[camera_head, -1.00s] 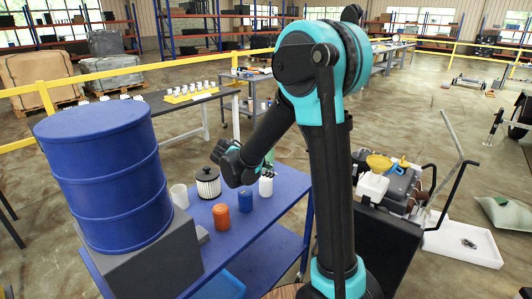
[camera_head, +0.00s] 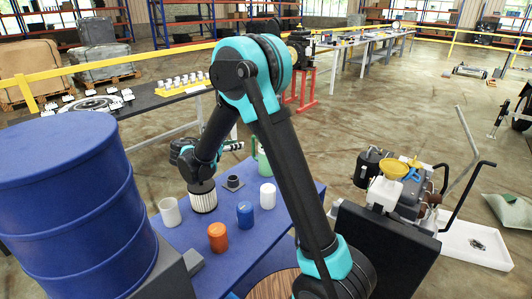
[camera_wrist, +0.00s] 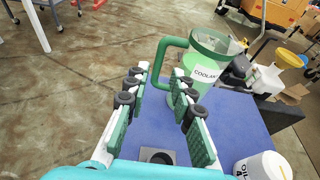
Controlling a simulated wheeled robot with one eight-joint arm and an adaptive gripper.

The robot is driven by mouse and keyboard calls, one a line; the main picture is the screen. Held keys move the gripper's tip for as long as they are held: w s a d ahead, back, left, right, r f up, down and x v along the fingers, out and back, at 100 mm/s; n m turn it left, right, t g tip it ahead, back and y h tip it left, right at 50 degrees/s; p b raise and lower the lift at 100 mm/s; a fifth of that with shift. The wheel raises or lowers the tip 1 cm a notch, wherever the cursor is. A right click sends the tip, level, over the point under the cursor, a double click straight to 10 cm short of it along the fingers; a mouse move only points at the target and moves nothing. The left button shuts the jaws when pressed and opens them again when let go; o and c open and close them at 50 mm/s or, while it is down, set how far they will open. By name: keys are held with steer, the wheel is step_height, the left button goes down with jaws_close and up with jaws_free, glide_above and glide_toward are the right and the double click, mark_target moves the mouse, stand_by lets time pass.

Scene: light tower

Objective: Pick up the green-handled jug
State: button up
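The green-handled jug (camera_wrist: 207,75) stands on the blue table ahead of my gripper in the wrist view. It is translucent with a green rim, green liquid and a COOLANT label. Its green handle (camera_wrist: 158,62) faces my gripper. My gripper (camera_wrist: 161,76) is open, its two fingers apart. The handle shows between the fingertips; I cannot tell whether it is inside them or just beyond. In the head view the jug (camera_head: 263,160) is partly hidden by my arm, and my gripper (camera_head: 238,147) points right toward it.
The blue table (camera_head: 207,262) also bears a pleated filter (camera_head: 202,197), a white cup (camera_head: 170,212), an orange can (camera_head: 217,237), a blue can (camera_head: 245,214), a white OIL container (camera_head: 267,195) and a dark square piece (camera_head: 233,183). A blue drum (camera_head: 75,205) stands at left.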

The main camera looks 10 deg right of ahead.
glide_above(254, 157)
steer(key=f, duration=0.3)
steer(key=shift+w, duration=0.4)
jaws_close()
steer(key=shift+r, duration=0.1)
